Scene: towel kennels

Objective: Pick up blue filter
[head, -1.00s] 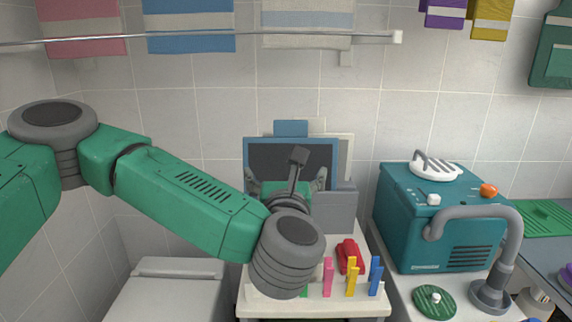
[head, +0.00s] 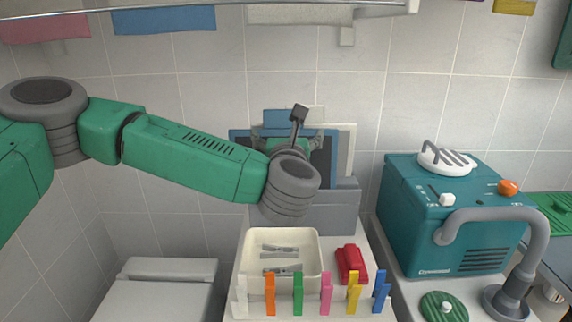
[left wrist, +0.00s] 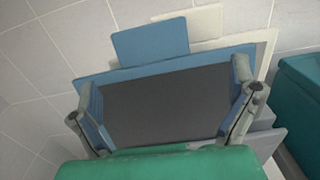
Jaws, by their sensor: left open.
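The blue filter (head: 245,153) is a flat panel with a blue frame, dark mesh and a blue tab on top. It stands upright against a cream panel (head: 346,147) in a grey holder (head: 333,208) by the wall. My left gripper (head: 289,138) is in front of it, jaws spread wide and empty. In the left wrist view the filter (left wrist: 165,108) fills the middle, with one finger over its left side and one near its right side. I cannot tell whether the fingers touch it. My arm hides the filter's middle and lower part in the head view. My right gripper is not in view.
Below the arm, a cream bin (head: 243,262) holds grey tools, beside a red object (head: 351,264) and a row of several coloured clips. A teal machine (head: 448,220) with a grey hose stands right. A towel rail (head: 230,9) runs above.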

